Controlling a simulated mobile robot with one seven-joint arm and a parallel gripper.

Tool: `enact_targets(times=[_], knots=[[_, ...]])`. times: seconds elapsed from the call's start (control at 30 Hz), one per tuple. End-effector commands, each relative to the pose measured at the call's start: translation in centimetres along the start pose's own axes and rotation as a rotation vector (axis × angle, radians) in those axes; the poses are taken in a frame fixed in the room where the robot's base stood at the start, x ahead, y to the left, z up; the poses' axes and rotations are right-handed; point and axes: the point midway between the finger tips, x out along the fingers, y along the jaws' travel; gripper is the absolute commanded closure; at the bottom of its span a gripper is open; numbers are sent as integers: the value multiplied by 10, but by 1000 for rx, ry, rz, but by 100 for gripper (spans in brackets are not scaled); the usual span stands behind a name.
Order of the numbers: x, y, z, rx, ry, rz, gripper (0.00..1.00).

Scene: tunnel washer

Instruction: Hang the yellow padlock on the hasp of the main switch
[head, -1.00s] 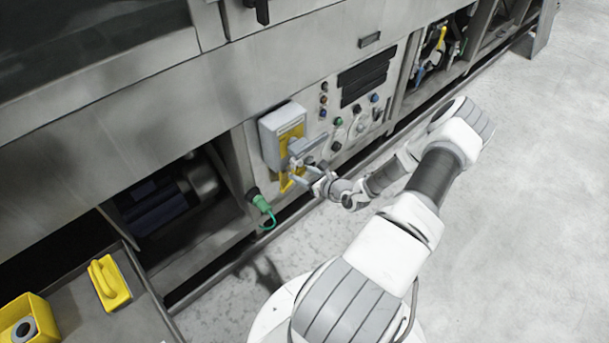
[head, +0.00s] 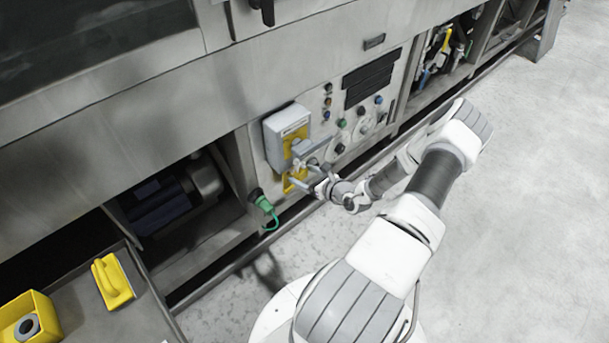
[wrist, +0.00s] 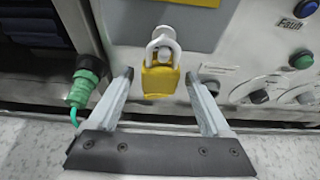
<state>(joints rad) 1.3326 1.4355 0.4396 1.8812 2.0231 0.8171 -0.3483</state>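The yellow padlock (wrist: 160,81) hangs upright at the main switch in the wrist view, its body below a pale loop. Its shackle (wrist: 161,50) and the hasp overlap there, and I cannot tell whether the shackle is locked. The main switch (head: 287,136) is a grey box with a yellow plate on the machine's front. My gripper (wrist: 160,82) is open, with one finger on each side of the padlock and visible gaps to both. In the head view my gripper (head: 297,174) is just in front of the switch's lower part, partly hiding that area.
A green plug (wrist: 83,85) with a green cable is left of the switch. Buttons and knobs (head: 341,123) are to its right. A grey tray (head: 75,300) at lower left bears a yellow handled block (head: 113,281) and a yellow box (head: 30,318). The floor at right is clear.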

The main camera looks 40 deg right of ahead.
Motion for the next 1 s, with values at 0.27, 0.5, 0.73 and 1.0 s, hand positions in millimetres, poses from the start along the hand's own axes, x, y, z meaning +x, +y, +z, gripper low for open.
enact_targets(times=[0.27, 0.5, 0.73, 1.0], knots=[[0, 0, 0, 0, 1, 0, 11], [-22, -1, 2, 0, 3, -1, 11], [-76, -1, 3, 1, 3, -3, 11], [-139, -1, 2, 0, 2, -2, 11]])
